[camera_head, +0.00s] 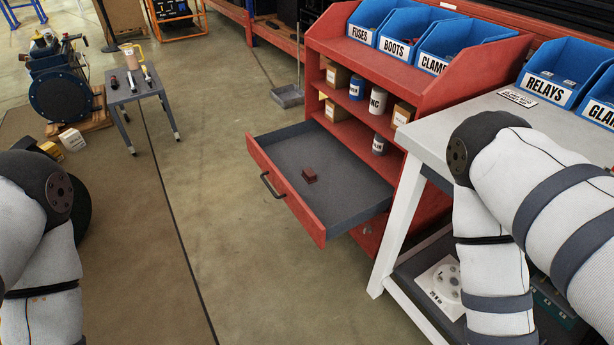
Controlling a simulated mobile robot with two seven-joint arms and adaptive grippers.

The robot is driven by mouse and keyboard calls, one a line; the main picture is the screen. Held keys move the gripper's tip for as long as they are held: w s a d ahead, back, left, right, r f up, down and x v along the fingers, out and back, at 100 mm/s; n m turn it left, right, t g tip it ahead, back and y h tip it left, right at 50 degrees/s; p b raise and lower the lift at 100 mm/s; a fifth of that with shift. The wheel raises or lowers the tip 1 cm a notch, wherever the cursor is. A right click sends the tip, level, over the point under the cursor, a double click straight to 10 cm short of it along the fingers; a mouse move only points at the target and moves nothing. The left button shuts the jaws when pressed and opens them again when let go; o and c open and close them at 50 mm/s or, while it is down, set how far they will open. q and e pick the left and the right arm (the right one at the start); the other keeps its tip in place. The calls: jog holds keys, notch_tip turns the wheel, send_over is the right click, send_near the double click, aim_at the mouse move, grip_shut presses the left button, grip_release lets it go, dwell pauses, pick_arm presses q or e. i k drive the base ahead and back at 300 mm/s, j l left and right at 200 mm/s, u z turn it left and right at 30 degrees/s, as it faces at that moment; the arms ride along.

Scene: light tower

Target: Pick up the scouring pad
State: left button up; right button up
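A small dark red block, which looks like the scouring pad (310,175), lies on the grey floor of an open drawer (352,188), near its front left side. The drawer is pulled out of the red cabinet (398,83) and has a red front with a dark handle. My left arm is at the left edge and my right arm at the right edge. Neither gripper shows in the head view, so their state is hidden. Nothing touches the pad.
A grey workbench (482,118) with blue bins (549,82) stands at the right, close to my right arm. A small grey table (133,92) with tools stands at the far left. A dustpan (288,96) is behind the drawer. The floor before the drawer is clear.

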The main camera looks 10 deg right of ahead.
aim_at(310, 175)
jog(key=i+j+z, duration=0.15)
jog(key=z, duration=0.35)
jog(key=i+j+z, duration=0.1)
jog(key=j+z, duration=0.25)
jog(key=z, duration=0.15)
jog(key=i+j+z, duration=0.1)
jog(key=j+z, duration=0.2)
jog(key=z, duration=0.15)
jog(key=i, duration=0.5)
